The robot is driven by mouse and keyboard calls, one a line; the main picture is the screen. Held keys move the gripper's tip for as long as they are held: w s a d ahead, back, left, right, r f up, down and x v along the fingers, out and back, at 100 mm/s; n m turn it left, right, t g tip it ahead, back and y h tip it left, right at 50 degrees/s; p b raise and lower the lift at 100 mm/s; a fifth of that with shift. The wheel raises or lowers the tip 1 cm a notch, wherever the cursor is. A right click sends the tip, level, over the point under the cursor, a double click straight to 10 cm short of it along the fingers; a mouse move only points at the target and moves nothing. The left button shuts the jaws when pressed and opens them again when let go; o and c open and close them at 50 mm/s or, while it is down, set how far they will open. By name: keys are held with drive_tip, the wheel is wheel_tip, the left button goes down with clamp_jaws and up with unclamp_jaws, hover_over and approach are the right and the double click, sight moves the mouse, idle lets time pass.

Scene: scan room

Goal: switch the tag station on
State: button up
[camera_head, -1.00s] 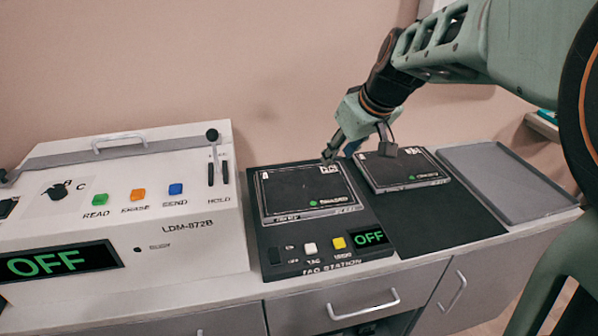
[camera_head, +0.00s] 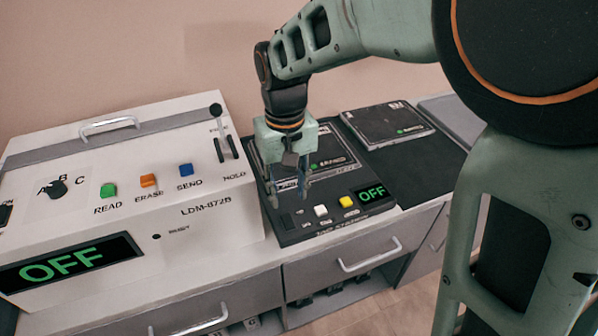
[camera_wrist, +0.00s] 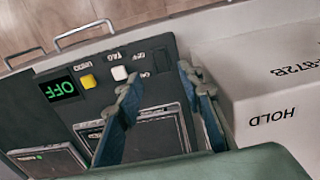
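The tag station (camera_head: 335,223) is a black panel on the counter, with a display (camera_head: 371,192) reading green OFF, a yellow button (camera_head: 345,202) and a white button (camera_head: 321,211). Its small dark switch (camera_head: 287,221) lies left of the white button; in the wrist view the switch (camera_wrist: 161,62) shows dark on dark, its position unclear. My gripper (camera_head: 288,196) hangs above the left part of the station, fingers pointing down. In the wrist view the gripper (camera_wrist: 160,84) has its two blue-padded fingers apart with nothing between them. A dark cartridge (camera_head: 333,160) lies on the station, partly hidden by my gripper.
A white LDM-872B machine (camera_head: 200,225) stands close on the left, its display (camera_head: 70,262) also reading OFF. A second cartridge (camera_head: 388,122) lies on a black mat (camera_head: 425,160) to the right. A grey tray (camera_head: 455,115) is beyond it. Drawer handles (camera_head: 370,255) line the front.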

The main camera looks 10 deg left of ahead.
sight(290, 225)
wheel_tip(290, 225, down, 10)
drive_tip(key=shift+f+b, duration=0.1)
drive_tip(key=shift+b, duration=0.8)
drive_tip(key=shift+c, duration=0.7)
clamp_jaws()
